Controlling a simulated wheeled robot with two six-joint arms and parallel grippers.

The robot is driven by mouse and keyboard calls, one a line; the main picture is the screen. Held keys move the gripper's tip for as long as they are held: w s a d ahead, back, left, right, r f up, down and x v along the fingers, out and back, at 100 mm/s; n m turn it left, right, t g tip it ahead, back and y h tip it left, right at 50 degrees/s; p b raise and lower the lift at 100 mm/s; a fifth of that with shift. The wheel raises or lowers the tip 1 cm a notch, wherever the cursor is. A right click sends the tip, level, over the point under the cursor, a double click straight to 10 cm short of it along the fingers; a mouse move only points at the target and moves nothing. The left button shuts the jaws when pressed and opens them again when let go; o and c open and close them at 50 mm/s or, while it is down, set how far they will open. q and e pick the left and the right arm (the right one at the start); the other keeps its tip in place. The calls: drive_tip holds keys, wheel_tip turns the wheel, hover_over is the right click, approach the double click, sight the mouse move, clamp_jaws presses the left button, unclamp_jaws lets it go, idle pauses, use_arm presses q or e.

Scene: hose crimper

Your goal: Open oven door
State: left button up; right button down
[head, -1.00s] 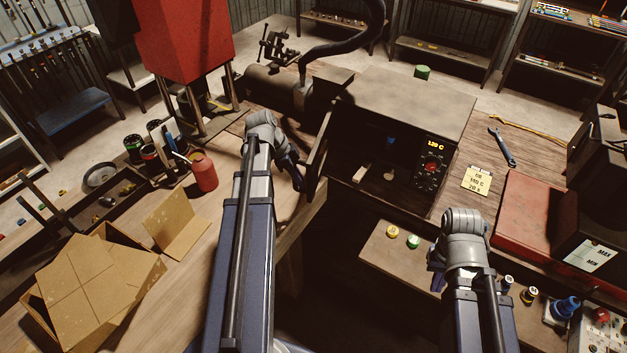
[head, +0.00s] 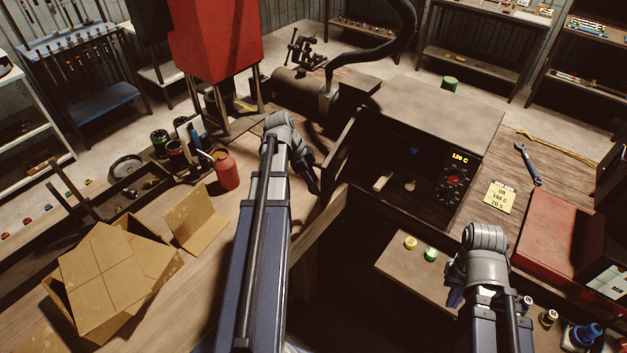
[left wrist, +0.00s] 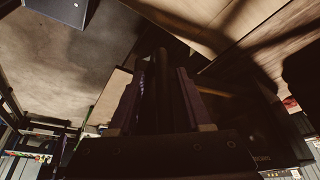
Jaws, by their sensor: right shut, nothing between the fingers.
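The oven (head: 430,110) is a grey-brown box on the bench with a dark front and a lit display reading 120 C. Its door (head: 340,155) stands swung wide open at the left side of the oven, and the cavity shows. My left gripper (head: 313,183) is beside the door's outer face, near its free edge. In the left wrist view a dark bar lies between the two fingers of my left gripper (left wrist: 162,105); it is too dark to tell whether they press on it. My right gripper (head: 455,295) is shut and empty in front of the oven, to the right.
A yellow note (head: 499,197), a blue wrench (head: 528,163) and a red case (head: 555,228) lie right of the oven. A low board (head: 405,270) with small capped pieces is below it. A red can (head: 226,170) and an open carton (head: 115,270) are at left.

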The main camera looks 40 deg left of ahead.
use_arm(q)
drive_tip(key=shift+w, duration=0.1)
drive_tip(key=shift+a+r+p, duration=0.15)
drive_tip(key=shift+r+p, duration=0.65)
drive_tip(key=p+v, duration=0.5)
drive_tip(key=v, duration=0.1)
drive_tip(key=shift+s+p, duration=0.25)
drive_tip(key=shift+p, duration=0.1)
drive_tip(key=shift+a, duration=0.2)
